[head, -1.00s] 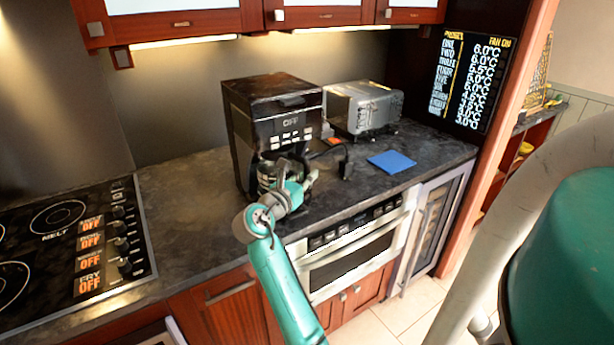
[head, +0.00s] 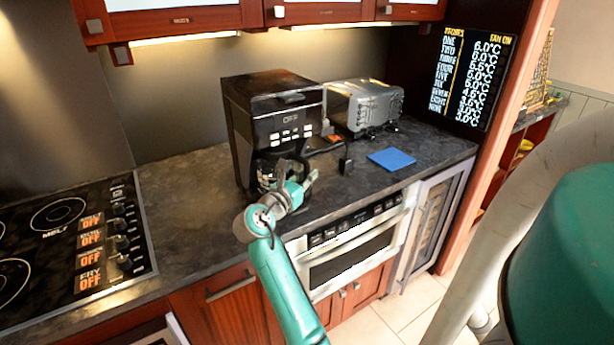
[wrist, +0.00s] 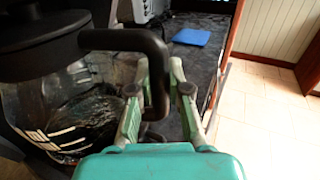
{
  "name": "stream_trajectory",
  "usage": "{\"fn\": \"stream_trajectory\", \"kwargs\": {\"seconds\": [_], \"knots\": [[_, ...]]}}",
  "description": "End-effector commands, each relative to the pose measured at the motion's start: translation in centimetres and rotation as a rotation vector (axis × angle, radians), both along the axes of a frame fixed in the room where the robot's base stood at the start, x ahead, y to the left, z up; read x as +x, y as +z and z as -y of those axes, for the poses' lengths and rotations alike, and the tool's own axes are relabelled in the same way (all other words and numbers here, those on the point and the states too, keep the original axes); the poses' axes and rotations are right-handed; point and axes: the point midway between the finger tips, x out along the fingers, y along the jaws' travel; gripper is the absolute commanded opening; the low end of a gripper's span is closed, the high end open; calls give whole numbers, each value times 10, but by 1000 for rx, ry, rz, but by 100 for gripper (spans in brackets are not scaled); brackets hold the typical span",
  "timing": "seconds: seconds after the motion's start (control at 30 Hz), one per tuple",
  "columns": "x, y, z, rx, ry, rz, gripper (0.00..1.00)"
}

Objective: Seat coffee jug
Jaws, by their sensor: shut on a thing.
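The black coffee maker (head: 274,118) stands on the dark counter with its panel facing front. The coffee jug (head: 266,172) is at the lower front of the coffee maker, largely hidden behind my wrist in the head view. In the wrist view the jug (wrist: 62,112) is glass with a black lid and a black handle (wrist: 156,75). My gripper (wrist: 158,92) is shut on the handle, with one finger on each side of it. My gripper (head: 303,180) also shows in the head view in front of the coffee maker. Whether the jug is fully on its base is hidden.
A silver toaster oven (head: 364,104) stands right of the coffee maker. A blue mat (head: 391,159) lies on the counter (head: 190,195) to the right. A black cooktop (head: 60,240) is at the left. A built-in oven drawer (head: 350,250) is below the counter.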

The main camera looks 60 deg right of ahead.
Motion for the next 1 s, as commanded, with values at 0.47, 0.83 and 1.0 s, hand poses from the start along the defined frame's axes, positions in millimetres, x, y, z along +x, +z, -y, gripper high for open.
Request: {"fn": "stream_trajectory", "kwargs": {"seconds": [0.47, 0.83, 1.0], "knots": [[0, -3, 0, -1, 0, 1, 0], [0, -4, 0, 0, 0, 0, 44], [0, -4, 0, 0, 0, 0, 46]]}}
